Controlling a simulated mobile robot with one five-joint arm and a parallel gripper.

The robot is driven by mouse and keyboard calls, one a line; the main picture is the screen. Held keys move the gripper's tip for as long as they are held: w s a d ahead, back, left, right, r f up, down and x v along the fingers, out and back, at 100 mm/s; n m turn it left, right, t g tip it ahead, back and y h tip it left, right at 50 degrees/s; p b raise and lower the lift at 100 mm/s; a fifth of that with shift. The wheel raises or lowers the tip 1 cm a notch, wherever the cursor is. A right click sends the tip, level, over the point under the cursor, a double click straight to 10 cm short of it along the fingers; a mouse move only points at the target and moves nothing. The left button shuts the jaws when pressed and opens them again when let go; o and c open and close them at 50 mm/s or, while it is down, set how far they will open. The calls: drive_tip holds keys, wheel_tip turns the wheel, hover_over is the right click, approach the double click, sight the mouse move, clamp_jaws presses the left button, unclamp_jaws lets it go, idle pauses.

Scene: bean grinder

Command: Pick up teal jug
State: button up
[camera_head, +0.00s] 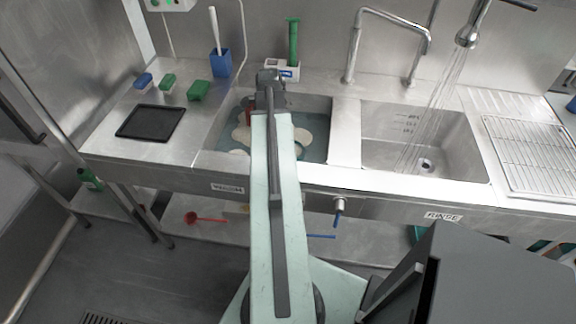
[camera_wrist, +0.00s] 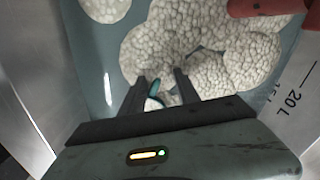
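My gripper (camera_wrist: 160,84) points down over the left sink basin (camera_head: 316,112), with its two dark fingers apart. A small teal piece (camera_wrist: 154,88) shows between the fingers, closer to the left one. Most of it is hidden by white foam, and I cannot tell whether it is the jug. No whole teal jug is clear in either view. White foam (camera_wrist: 215,50) floats on the water in the basin. In the head view my arm covers part of the basin, and my fingertips are not visible.
A reddish object (camera_wrist: 262,7) is in the basin near the foam. The right basin (camera_head: 440,150) has water running from a spray head (camera_head: 467,38). A black tray (camera_head: 150,122), sponges (camera_head: 198,90) and a blue brush holder (camera_head: 221,63) are on the left counter. A wire rack (camera_head: 540,155) is at right.

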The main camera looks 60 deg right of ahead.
wheel_tip(320, 180, down, 6)
drive_tip(key=b, duration=0.5)
drive_tip(key=shift+w+a+r, duration=0.1)
drive_tip(key=shift+w+r, duration=0.05)
drive_tip(key=shift+r, duration=0.3)
clamp_jaws()
idle(0.7)
